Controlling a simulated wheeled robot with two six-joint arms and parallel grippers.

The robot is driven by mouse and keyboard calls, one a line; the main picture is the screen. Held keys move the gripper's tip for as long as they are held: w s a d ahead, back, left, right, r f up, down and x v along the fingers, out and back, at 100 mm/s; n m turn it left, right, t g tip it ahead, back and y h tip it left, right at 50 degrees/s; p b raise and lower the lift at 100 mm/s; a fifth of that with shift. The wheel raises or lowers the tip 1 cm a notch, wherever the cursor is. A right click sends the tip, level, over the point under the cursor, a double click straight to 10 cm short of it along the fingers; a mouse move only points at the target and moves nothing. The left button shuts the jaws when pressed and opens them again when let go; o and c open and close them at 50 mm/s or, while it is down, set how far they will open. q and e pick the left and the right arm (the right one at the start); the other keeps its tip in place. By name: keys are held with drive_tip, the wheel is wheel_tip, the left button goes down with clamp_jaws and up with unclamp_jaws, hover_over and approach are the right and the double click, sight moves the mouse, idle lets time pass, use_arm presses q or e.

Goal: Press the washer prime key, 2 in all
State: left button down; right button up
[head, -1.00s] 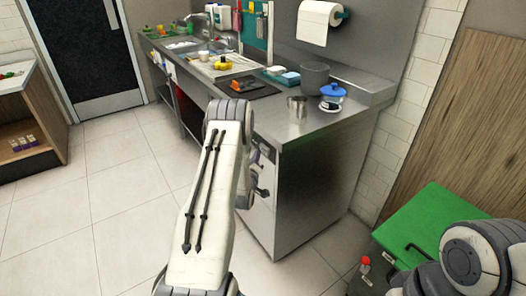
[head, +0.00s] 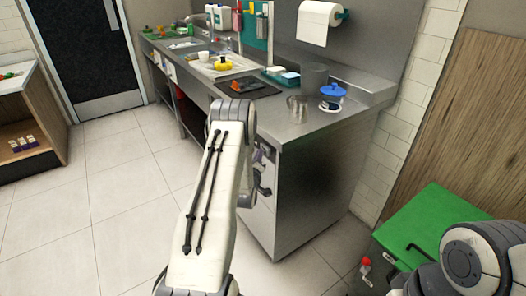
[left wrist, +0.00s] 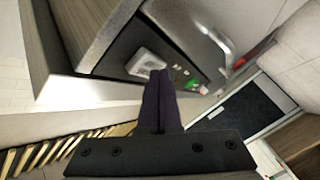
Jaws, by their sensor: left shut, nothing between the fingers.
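The washer (head: 263,160) is built in under the near end of the steel counter, and my left arm covers part of its front. In the left wrist view its dark control panel (left wrist: 125,47) shows a white raised block (left wrist: 145,63) and small green and red marks (left wrist: 185,77). My left gripper (left wrist: 160,76) is shut and empty. Its tips lie over the panel in that view, beside the white block. I cannot tell whether they touch a key. Which mark is the prime key cannot be read. My right gripper is out of view.
A metal cup (head: 297,107), a grey pot (head: 314,77) and a blue-lidded jar (head: 332,96) stand on the counter (head: 290,128) above. A curved metal handle (left wrist: 213,38) lies near the panel. A green-lidded bin (head: 440,225) stands at right. The floor at left is clear.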

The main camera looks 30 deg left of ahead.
use_arm(q)
drive_tip(key=shift+w+d, duration=0.1)
drive_tip(key=shift+w, duration=0.1)
drive_tip(key=shift+s, duration=0.15)
idle(0.4)
drive_tip(key=shift+s+a, duration=0.3)
drive_tip(key=shift+s, duration=0.4)
drive_tip(key=shift+s+a, duration=0.1)
drive_tip(key=s, duration=0.1)
drive_tip(key=s+a, duration=0.1)
drive_tip(key=s, duration=0.2)
drive_tip(key=shift+s+a, duration=0.25)
drive_tip(key=shift+a, duration=0.15)
idle(2.2)
